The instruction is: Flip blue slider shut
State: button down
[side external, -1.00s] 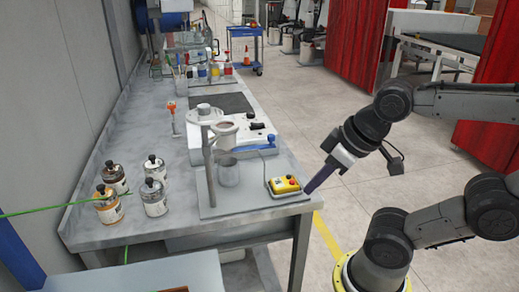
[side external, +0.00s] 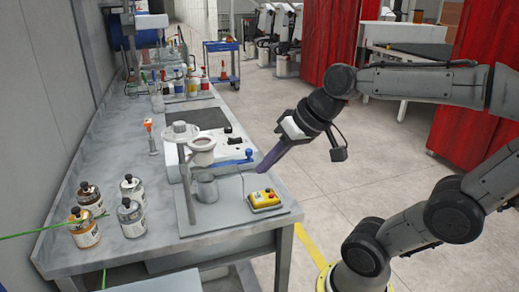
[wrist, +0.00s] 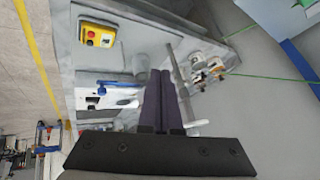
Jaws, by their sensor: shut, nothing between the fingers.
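The blue slider (side external: 236,161) is a blue bar with a knob at its right end, on the front side of the white machine (side external: 222,150) on the bench. It also shows in the wrist view (wrist: 118,84), left of my fingers. My gripper (side external: 261,170) has long dark purple fingers, shut and empty. In the side view its tips appear just right of the slider's knob, above and behind the yellow button box (side external: 264,199). In the wrist view the fingers (wrist: 160,74) point toward the bench. I see no contact with the slider, and the exact gap cannot be told.
A stand with a rod (side external: 187,190) and a metal beaker (side external: 207,189) are left of the button box. Several bottles (side external: 131,217) stand at the bench's near left. The floor right of the bench (side external: 340,195) is clear.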

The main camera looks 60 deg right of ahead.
jog(key=d+m+h, duration=0.3)
jog(key=d+m, duration=0.5)
jog(key=d, duration=0.8)
jog(key=shift+w+d+r, duration=0.15)
jog(key=shift+d+r, duration=0.2)
jog(key=shift+d, duration=0.05)
jog(key=shift+f, duration=0.1)
jog(key=w+f, duration=0.8)
jog(key=w, duration=0.1)
jog(key=shift+w+d, duration=0.2)
jog(key=shift+d, duration=0.2)
